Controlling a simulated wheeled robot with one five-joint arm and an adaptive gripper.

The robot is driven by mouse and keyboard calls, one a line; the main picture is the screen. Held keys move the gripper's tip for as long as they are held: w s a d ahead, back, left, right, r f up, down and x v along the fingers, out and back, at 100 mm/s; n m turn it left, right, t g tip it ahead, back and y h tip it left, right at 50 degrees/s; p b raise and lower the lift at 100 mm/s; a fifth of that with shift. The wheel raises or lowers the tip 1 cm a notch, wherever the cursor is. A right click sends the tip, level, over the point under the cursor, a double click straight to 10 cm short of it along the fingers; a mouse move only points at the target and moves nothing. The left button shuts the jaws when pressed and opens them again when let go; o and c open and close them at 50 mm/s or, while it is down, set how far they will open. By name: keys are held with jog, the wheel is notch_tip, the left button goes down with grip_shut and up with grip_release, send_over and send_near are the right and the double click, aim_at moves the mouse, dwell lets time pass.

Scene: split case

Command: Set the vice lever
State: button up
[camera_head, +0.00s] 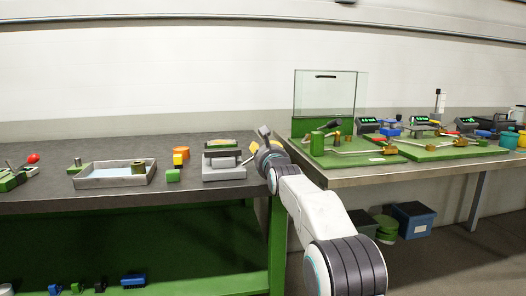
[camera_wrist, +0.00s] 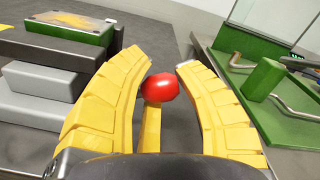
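The vice (camera_head: 223,172) is a grey block on the dark bench left of my gripper, with a green, yellow-topped piece on it. In the wrist view its grey blocks (camera_wrist: 40,92) and the green piece (camera_wrist: 70,32) are at the left. A red ball knob (camera_wrist: 160,87) shows between my fingers, with a yellow stem-like part (camera_wrist: 150,128) below it; I cannot tell if they are joined. My gripper (camera_wrist: 164,60) has its two yellow fingers apart, one on each side of the knob. The left finger is close to it; contact is unclear. In the head view my gripper (camera_head: 264,137) is beside the vice.
A metal tray (camera_head: 114,180) and small coloured blocks (camera_head: 174,175) lie left of the vice. To the right, a second bench holds green boards (camera_head: 352,156) with fittings and a clear upright panel (camera_head: 345,92). A gap separates the benches.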

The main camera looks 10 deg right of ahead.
grip_shut()
